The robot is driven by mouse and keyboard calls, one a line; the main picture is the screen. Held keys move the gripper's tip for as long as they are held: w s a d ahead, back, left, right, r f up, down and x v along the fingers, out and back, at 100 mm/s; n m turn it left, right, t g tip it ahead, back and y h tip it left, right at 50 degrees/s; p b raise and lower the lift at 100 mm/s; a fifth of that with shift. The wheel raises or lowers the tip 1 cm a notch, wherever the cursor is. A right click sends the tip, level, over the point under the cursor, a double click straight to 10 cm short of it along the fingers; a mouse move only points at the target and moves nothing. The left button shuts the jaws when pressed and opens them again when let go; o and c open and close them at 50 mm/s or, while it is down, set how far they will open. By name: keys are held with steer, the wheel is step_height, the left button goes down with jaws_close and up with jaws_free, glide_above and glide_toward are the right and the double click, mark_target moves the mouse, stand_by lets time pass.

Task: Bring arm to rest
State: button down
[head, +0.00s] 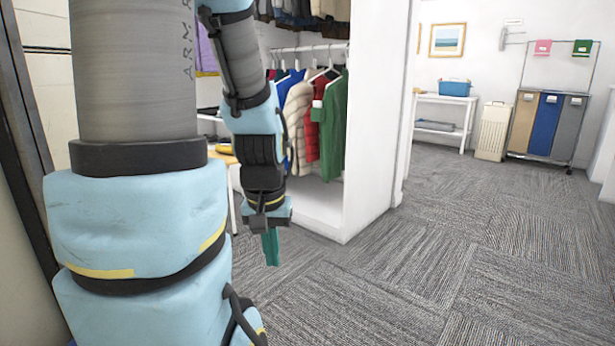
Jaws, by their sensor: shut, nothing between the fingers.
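My arm, in grey and light blue, fills the left of the head view. Its forearm hangs down from the top in front of the wardrobe. My gripper (271,262) points down at the end of the arm, with its teal fingers together. It is shut and empty, above the carpet and apart from the furniture. Part of the wardrobe is hidden behind the arm.
An open white wardrobe (368,140) with hanging clothes (312,120) stands just behind my gripper. Grey carpet (480,250) lies clear at the right. A white side table (443,100) with a blue basket (454,88) and sorting bins (549,125) stand at the back.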

step_height(320, 180, up, 35)
steer(key=p, duration=3.3)
steer(key=shift+f, duration=0.1)
